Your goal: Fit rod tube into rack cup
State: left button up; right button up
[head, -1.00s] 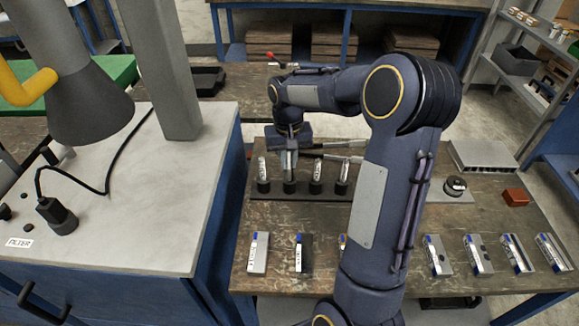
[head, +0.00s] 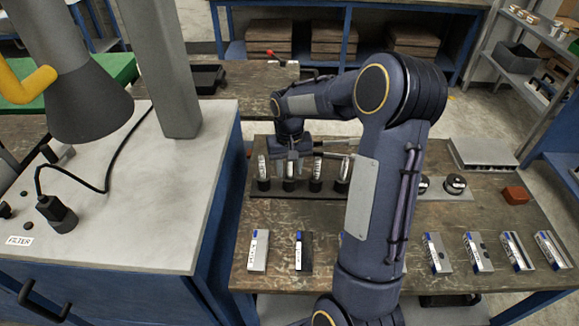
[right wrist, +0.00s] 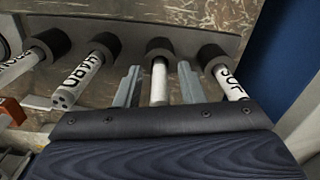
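My right gripper (right wrist: 159,85) is open, with one finger on each side of a white tube (right wrist: 159,82) and a gap on both sides. This tube stands in a black cup (right wrist: 159,47) of the rack; its label is not readable. The rack (head: 300,194) also holds a white labelled tube (right wrist: 228,82) on one side and two more (right wrist: 82,74) (right wrist: 22,65) on the other, each in its own cup. In the head view the gripper (head: 291,160) is at the second cup from the left. My left gripper is out of view.
Several flat holders with blue-marked labels, such as this one (head: 258,251), line the table's front. Round dark pieces (head: 455,184), a red block (head: 516,195) and a grey ribbed tray (head: 482,154) are at right. A grey-topped cabinet (head: 150,225) borders the table at left.

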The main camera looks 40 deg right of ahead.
notch_tip(320, 180, up, 12)
jog(key=shift+f, duration=0.2)
jog(key=shift+r, duration=0.4)
jog(key=shift+s+a+r, duration=0.1)
jog(key=shift+s+a, duration=0.05)
jog(key=s+a+f+n+t+y, duration=0.1)
jog(key=s+a+n+t+y, duration=0.1)
jog(key=s+a, duration=0.6)
jog(key=s+a+f+n+t+y, duration=0.1)
jog(key=s+a+n+t, duration=0.1)
jog(key=s+a, duration=0.7)
jog(key=s+t, duration=0.1)
jog(key=s, duration=0.3)
jog(key=shift+s+f+t+y, duration=0.15)
jog(key=shift+s+t+y, duration=0.15)
jog(key=shift+y, duration=0.1)
jog(key=shift+a, duration=0.1)
